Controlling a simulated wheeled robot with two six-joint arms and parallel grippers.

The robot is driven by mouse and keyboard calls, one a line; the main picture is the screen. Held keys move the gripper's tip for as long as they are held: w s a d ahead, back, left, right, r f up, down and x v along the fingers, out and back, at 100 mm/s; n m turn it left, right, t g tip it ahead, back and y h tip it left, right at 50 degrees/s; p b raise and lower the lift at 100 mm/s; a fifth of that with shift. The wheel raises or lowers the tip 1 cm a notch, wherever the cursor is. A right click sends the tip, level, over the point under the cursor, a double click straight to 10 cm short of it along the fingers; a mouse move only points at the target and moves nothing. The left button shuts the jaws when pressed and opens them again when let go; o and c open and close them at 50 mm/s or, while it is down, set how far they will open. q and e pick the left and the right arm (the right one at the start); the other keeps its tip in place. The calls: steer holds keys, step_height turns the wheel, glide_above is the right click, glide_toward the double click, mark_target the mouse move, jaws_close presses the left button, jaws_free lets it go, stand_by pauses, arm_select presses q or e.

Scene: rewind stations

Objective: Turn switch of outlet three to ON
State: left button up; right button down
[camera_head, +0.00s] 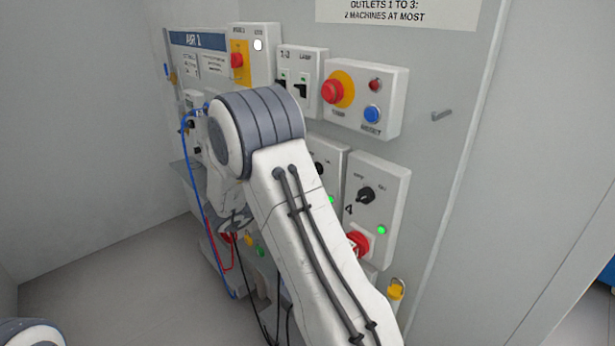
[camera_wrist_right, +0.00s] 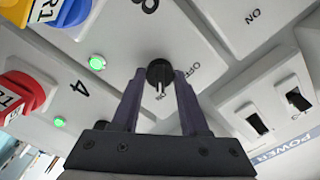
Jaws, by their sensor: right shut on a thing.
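In the right wrist view, my right gripper (camera_wrist_right: 160,76) is shut on a small black switch knob (camera_wrist_right: 158,70) on a pale panel (camera_wrist_right: 215,60). A pale mark on the knob points down, more to the ON side. A green lamp (camera_wrist_right: 97,62) is lit on this panel. In the head view, my right arm (camera_head: 290,220) covers most of this panel and hides the gripper. My left gripper is not in view.
Outlet four's panel (camera_head: 385,180) has its own black knob and a lit green lamp (camera_head: 381,230). A box with a red stop button (camera_head: 333,91) and blue button (camera_head: 373,114) sits above. Blue, red and black cables hang at the left. Wall on the right is mostly bare.

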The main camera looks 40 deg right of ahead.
steer(key=shift+c, duration=2.1)
jaws_free()
steer(key=shift+a, duration=0.1)
steer(key=a+b, duration=0.2)
steer(key=a, duration=0.8)
steer(key=shift+s+a, duration=0.2)
steer(key=shift+s, duration=0.25)
